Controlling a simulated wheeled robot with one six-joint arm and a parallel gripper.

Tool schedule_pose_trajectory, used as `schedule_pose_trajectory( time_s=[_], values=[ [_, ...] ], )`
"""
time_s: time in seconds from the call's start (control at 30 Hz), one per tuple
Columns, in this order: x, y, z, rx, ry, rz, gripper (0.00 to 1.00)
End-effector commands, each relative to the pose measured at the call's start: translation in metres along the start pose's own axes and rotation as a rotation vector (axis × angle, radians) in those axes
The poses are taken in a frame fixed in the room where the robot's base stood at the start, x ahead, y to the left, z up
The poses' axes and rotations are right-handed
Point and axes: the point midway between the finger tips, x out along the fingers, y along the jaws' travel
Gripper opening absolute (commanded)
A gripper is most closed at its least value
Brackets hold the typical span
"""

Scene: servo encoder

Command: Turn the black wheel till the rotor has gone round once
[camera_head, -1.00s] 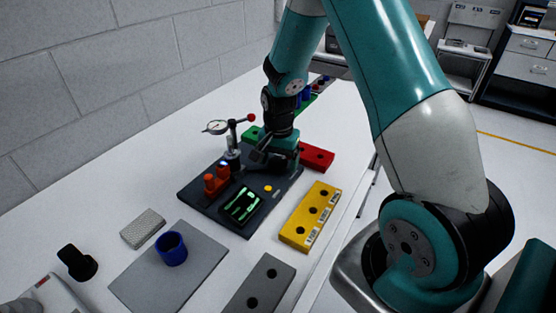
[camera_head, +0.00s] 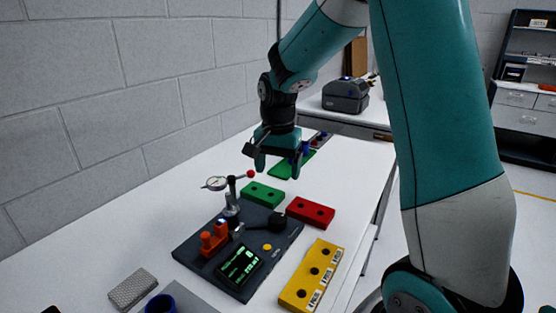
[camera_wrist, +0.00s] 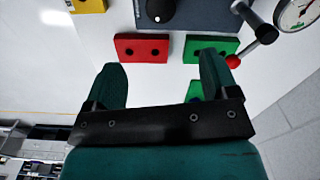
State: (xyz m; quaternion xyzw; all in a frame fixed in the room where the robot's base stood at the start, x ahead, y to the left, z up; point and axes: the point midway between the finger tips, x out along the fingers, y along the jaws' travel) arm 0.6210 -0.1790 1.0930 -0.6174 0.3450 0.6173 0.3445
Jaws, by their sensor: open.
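The black wheel (camera_head: 277,221) sits on the right part of the dark base plate (camera_head: 213,279). It also shows at the top of the wrist view (camera_wrist: 160,10), with a white mark on its top. A small display (camera_head: 240,264) with green marks is on the plate. An orange-red part (camera_head: 214,240) stands left of it. I cannot tell which part is the rotor. My gripper (camera_head: 275,172) is open and empty, above and beyond the wheel, apart from it. Both fingers show in the wrist view (camera_wrist: 163,85) with nothing between them.
A dial gauge (camera_head: 216,183) on a post with a red-knobbed arm stands behind the plate. Green (camera_head: 262,194), red (camera_head: 310,212) and yellow (camera_head: 312,276) blocks lie around it. A grey mesh block (camera_head: 133,288) and blue cup (camera_head: 160,304) are at the front left.

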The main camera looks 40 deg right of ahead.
Motion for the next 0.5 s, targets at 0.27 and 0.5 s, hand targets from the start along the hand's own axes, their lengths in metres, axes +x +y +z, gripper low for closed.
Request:
schedule_pose_trajectory(
  time_s=[0.27,0.5],
  values=[
    [-0.023,0.0,0.0,0.0,0.0,0.0,0.8],
    [-0.023,0.0,0.0,0.0,0.0,0.0,0.8]
  ],
)
